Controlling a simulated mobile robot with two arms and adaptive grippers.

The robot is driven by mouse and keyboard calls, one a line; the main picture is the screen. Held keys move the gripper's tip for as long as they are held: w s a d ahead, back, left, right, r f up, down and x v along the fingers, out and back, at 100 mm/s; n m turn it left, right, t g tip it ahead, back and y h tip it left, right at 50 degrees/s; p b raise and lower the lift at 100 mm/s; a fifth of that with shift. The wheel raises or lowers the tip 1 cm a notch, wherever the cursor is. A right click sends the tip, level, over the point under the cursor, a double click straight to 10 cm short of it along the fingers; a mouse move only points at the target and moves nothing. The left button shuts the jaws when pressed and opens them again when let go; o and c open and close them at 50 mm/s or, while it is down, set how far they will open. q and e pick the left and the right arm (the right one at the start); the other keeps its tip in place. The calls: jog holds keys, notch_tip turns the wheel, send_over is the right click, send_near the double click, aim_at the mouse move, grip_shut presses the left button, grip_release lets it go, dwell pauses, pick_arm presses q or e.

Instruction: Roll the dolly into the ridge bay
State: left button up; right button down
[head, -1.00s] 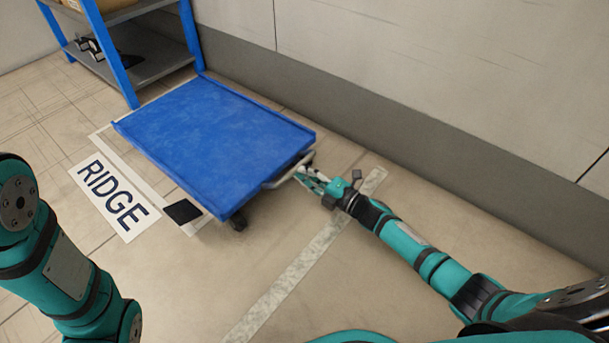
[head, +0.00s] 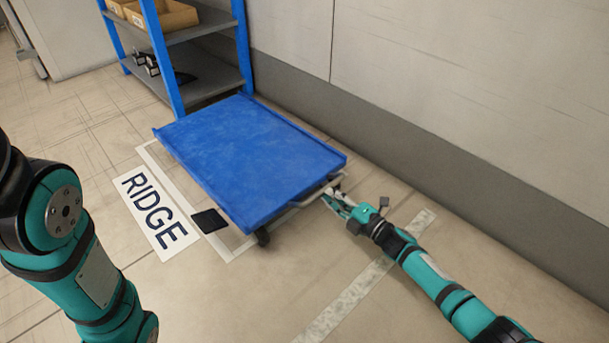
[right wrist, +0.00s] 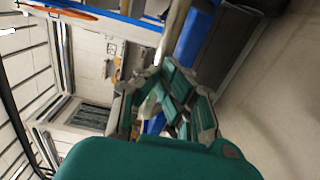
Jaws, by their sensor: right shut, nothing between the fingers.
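The dolly (head: 250,155) has a flat blue deck. It stands inside the white floor outline beside the RIDGE label (head: 157,215), its far end near the blue shelf rack. A pale bar handle (head: 308,197) sticks out from its near end, and a dark caster shows below the near corner. My right gripper (head: 336,200) is at the right part of this handle, shut with nothing between its fingers; whether it touches the bar cannot be told. Its fingers also show in the right wrist view (right wrist: 165,100). My left arm is at the left edge; its gripper is out of view.
A blue shelf rack (head: 243,45) with cardboard bins stands behind the dolly. A wall (head: 460,90) runs along the right side. A black pad (head: 209,220) lies between the label and dolly. A worn pale strip (head: 345,300) crosses the floor; the near floor is clear.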

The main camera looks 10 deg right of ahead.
jog(key=shift+b+x, duration=1.9)
jog(key=shift+x, duration=2.1)
jog(key=p+v, duration=0.2)
jog(key=v, duration=0.3)
jog(key=shift+r+p, duration=0.1)
jog(key=shift+p, duration=0.3)
jog(key=p+v, duration=0.1)
jog(key=v, duration=0.3)
jog(key=shift+s+d+p, duration=0.2)
jog(key=shift+s+p, duration=0.05)
jog(key=shift+p, duration=0.15)
